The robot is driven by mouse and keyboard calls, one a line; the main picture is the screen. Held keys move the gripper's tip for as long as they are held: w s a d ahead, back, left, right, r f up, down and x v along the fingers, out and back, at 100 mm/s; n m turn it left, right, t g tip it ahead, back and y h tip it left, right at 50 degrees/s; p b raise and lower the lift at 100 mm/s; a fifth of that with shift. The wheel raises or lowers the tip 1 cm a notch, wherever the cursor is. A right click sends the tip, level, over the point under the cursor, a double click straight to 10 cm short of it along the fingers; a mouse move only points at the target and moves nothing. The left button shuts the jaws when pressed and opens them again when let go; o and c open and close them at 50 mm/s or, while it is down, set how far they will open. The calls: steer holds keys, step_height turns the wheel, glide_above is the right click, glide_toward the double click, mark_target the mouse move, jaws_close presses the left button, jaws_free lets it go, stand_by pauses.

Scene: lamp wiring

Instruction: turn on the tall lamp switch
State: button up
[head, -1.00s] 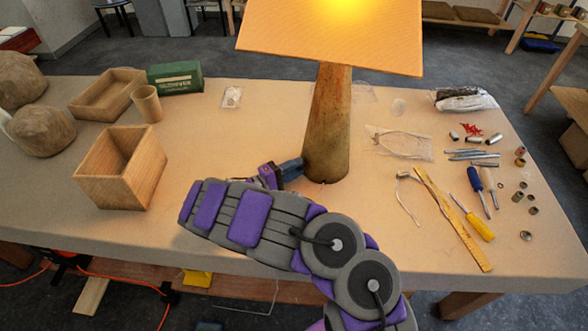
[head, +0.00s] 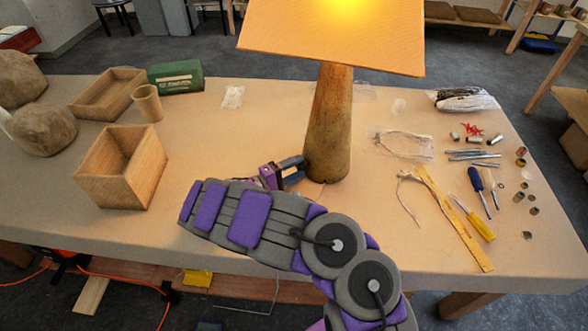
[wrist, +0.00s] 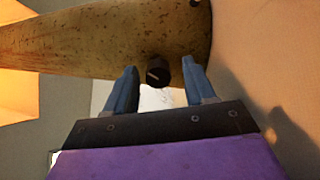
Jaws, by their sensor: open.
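The tall lamp has a tapered wooden base (head: 329,125) standing on the table and a wide orange shade (head: 335,38) that glows bright yellow near its top. In the wrist view the lamp base (wrist: 95,42) lies sideways across the top. A small black knob, the switch (wrist: 158,71), sticks out of the base. My gripper (wrist: 160,82) is open, with one blue finger on each side of the knob. I cannot tell whether either finger touches it. In the head view my gripper (head: 292,168) is at the left foot of the lamp, and the knob is hidden.
Further left are an open wooden box (head: 120,170), a cup (head: 147,103), a green box (head: 176,77) and round stones (head: 42,131). To the right lie a ruler (head: 455,220), screwdrivers (head: 473,218) and small metal parts.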

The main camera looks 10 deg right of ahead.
steer(key=p+v, duration=0.3)
steer(key=v, duration=1.4)
steer(key=shift+a, duration=0.25)
steer(key=shift+d, duration=0.1)
steer(key=d+r+m+g, duration=0.4)
steer(key=d+r+g, duration=0.3)
steer(key=d+r, duration=0.8)
steer(key=s+d+r+m+g+y, duration=0.35)
steer(key=s+d+r, duration=0.25)
steer(key=s+d, duration=0.4)
steer(key=s+a+y, duration=0.2)
steer(key=s+y, duration=0.8)
steer(key=s, duration=1)
steer(key=s+a+f+n+t+y, duration=0.1)
steer(key=s+a+t+y, duration=0.1)
steer(key=s+a, duration=0.4)
steer(key=shift+a+f+y, duration=0.3)
steer(key=shift+f+y, duration=0.05)
steer(key=shift+y, duration=0.4)
